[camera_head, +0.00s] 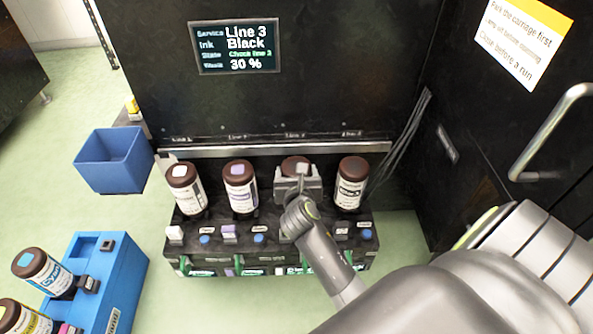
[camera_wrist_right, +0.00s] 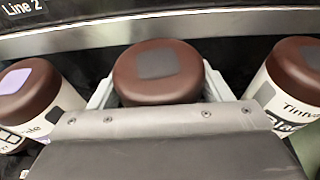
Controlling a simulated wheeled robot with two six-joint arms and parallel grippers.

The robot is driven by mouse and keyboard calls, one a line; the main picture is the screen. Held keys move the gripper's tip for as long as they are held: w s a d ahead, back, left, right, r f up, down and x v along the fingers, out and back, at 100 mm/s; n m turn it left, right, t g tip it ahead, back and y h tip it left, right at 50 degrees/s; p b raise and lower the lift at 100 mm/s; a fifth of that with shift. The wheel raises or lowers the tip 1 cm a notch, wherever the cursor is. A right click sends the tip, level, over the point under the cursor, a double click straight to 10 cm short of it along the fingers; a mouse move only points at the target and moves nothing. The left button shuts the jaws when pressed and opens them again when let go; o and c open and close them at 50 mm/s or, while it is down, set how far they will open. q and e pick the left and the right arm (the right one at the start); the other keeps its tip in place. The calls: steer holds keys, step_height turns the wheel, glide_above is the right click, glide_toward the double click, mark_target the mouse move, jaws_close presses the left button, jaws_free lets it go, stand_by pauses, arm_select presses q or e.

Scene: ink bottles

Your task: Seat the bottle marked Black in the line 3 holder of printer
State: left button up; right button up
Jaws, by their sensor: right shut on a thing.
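My right gripper (camera_head: 298,186) is shut on a brown-capped bottle (camera_head: 295,163) at the third place from the left in the printer's holder row (camera_head: 270,222). In the right wrist view the bottle's cap (camera_wrist_right: 158,72) has a dark grey patch and sits between the grey fingers (camera_wrist_right: 160,95). The gripper hides its body and label, so I cannot read its marking or tell whether it is fully down in the line 3 holder. The printer's screen (camera_head: 235,46) reads Line 3, Black, 30 %. My left gripper is not in view.
Other bottles stand at the first (camera_head: 187,190), second (camera_head: 241,187) and fourth (camera_head: 350,184) places, close beside the gripper. A blue bin (camera_head: 113,162) is at left. A blue rack (camera_head: 125,285) with two bottles is at lower left. Black cables (camera_head: 405,140) hang right of the row.

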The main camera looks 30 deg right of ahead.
steer(key=shift+f, duration=0.15)
steer(key=o, duration=1.7)
steer(key=shift+o, duration=0.6)
steer(key=shift+f, duration=0.1)
